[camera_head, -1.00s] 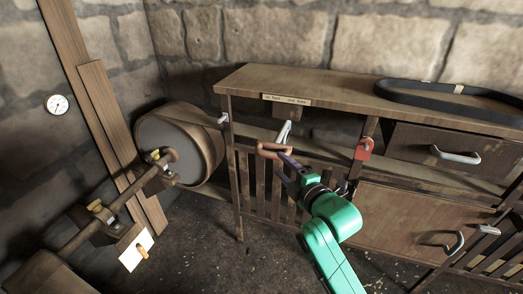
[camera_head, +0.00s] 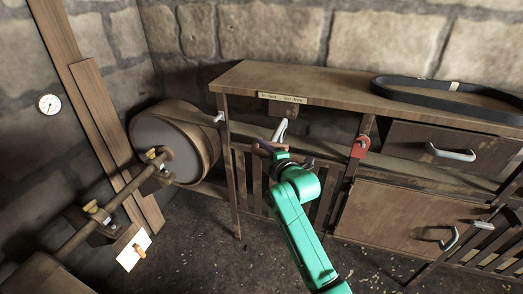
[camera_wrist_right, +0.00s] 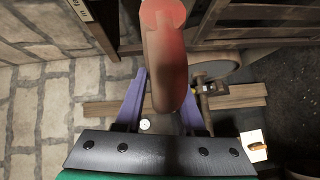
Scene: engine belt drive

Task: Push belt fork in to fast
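The belt fork's likely handle, a reddish-brown rounded grip (camera_head: 268,148), sticks out at the bench front below a small label plate (camera_head: 283,98). A pale metal lever (camera_head: 283,130) rises beside it. My right gripper (camera_head: 281,157) is right at the grip, its fingers mostly hidden in the head view. In the right wrist view the grip (camera_wrist_right: 165,60) extends down between the two purple fingers (camera_wrist_right: 164,90), which stand apart on either side of it. I cannot tell whether they touch it. The label's writing is too small to read. My left gripper is not in view.
A wooden drum (camera_head: 176,145) and a shaft (camera_head: 87,231) stand left of the bench (camera_head: 330,87). A black belt (camera_head: 447,98) lies on top at the right. A red padlock-like tag (camera_head: 360,147) hangs at the bench front. Drawers have pale handles (camera_head: 450,153).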

